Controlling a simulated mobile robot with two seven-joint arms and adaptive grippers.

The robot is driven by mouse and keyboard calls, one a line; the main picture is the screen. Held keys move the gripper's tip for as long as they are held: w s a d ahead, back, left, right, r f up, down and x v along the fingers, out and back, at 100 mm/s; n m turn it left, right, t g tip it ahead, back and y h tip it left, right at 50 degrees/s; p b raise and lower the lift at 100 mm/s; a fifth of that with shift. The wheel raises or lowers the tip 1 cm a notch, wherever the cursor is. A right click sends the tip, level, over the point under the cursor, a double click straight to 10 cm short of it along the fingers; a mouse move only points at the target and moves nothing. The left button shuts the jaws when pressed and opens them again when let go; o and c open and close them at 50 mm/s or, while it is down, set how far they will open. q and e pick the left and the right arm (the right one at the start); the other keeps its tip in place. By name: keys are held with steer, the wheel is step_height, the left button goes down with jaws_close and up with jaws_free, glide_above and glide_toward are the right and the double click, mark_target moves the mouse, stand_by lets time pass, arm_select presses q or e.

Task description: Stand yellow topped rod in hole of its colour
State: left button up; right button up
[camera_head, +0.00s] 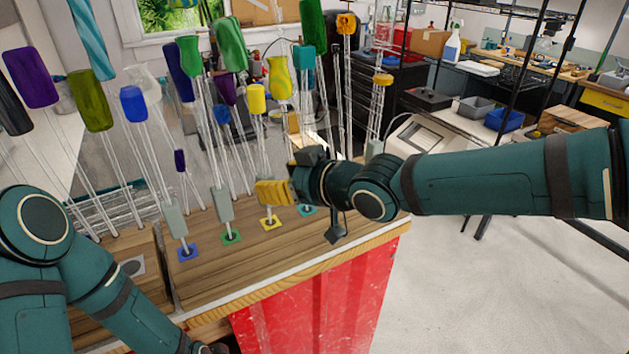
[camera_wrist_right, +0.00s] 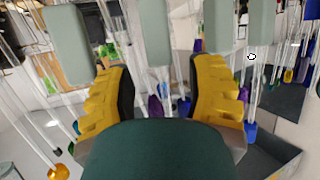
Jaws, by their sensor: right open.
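In the head view a plain yellow-topped rod (camera_head: 257,98) stands leaning slightly, its clear shaft running down behind my right gripper. A second, vase-shaped yellow top (camera_head: 280,78) is just right of it. The yellow-edged hole (camera_head: 270,221) is on the wooden bench, just below the gripper. The lower end of the rod is hidden, so I cannot tell whether it is in the hole. My right gripper (camera_head: 273,193) has yellow pads and is open; in the right wrist view (camera_wrist_right: 163,100) its pads are wide apart, with rods behind.
A blue-edged hole (camera_head: 187,252), a green-edged hole (camera_head: 231,236) and a teal-edged hole (camera_head: 307,209) line the bench. Grey sleeves (camera_head: 176,220) stand close by. Many tall rods, including a blue-topped rod (camera_head: 133,103), crowd the bench's back and left.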

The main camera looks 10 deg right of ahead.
steer(key=shift+v, duration=3.8)
steer(key=f+m, duration=0.1)
steer(key=f, duration=0.3)
steer(key=w+f+m+g+b, duration=0.1)
steer(key=f+m, duration=0.1)
steer(key=f, duration=0.3)
steer(key=w+f+m+y, duration=0.1)
steer(key=f+m, duration=0.1)
steer(key=f, duration=0.2)
steer(key=shift+w+a+f+g, duration=0.1)
steer(key=shift+a+f+g, duration=0.1)
steer(key=shift+g, duration=0.2)
step_height(320, 180, down, 17)
steer(key=s+a+m+g+b, duration=0.2)
steer(key=s+a+m+g, duration=0.1)
steer(key=s+d+f+m+g+h, duration=0.1)
steer(key=s+d+f+h, duration=0.2)
steer(key=f, duration=0.6)
steer(key=s+d+f+m+g+h, duration=0.1)
steer(key=s+d+f+g+h, duration=0.1)
steer(key=s+f, duration=0.4)
step_height(320, 180, down, 4)
steer(key=shift+d+r+h+b, duration=0.2)
steer(key=shift+d+h+b, duration=0.15)
steer(key=shift+d+h, duration=0.4)
